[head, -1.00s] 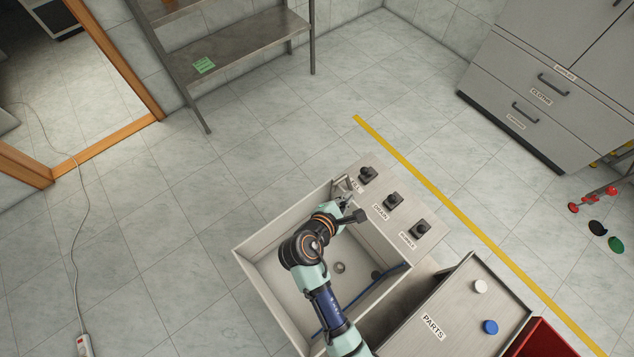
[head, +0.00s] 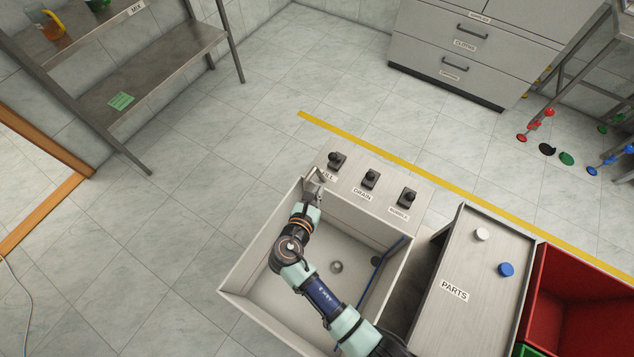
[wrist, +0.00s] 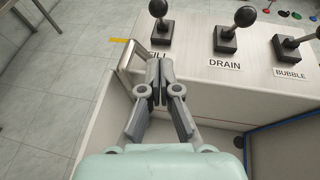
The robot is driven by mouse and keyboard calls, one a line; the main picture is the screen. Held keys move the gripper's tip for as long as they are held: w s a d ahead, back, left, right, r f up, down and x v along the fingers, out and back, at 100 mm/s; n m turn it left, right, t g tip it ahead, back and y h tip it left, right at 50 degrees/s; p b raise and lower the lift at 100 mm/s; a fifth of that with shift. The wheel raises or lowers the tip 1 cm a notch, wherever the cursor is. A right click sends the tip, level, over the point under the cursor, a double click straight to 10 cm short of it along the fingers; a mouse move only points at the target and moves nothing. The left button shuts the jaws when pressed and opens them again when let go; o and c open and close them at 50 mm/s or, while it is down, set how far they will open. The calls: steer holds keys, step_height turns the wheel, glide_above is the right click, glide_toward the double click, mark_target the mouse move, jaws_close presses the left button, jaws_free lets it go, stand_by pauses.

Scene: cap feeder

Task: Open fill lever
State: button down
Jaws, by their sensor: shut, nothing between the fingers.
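The FILL lever (head: 337,160) is a black-knobbed lever on a dark base, at the left end of the pale panel behind the sink. In the wrist view the FILL lever (wrist: 161,30) stands just beyond my fingertips, its knob near the top edge. My gripper (wrist: 160,82) is shut and empty, its fingers pointing at the lever's base and partly covering the FILL label (wrist: 157,56). A gap seems to remain between fingertips and lever.
The DRAIN lever (wrist: 227,40) and BUBBLE lever (wrist: 292,45) stand to the right on the panel. A bent metal tube (wrist: 126,64) rises close to the left of my fingers.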

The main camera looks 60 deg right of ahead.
mark_target(334, 158)
steer(key=b+x, duration=0.1)
steer(key=x, duration=0.2)
steer(key=r+b+x, duration=0.1)
steer(key=x, duration=0.2)
steer(key=b+x, duration=0.1)
steer(key=x, duration=0.2)
steer(key=shift+d+r+b, duration=0.1)
steer(key=shift+d+b, duration=0.2)
steer(key=shift+d, duration=0.2)
steer(key=shift+w+d+r, duration=0.1)
steer(key=shift+d+r, duration=0.05)
steer(key=shift+d, duration=0.15)
steer(key=shift+r, duration=0.1)
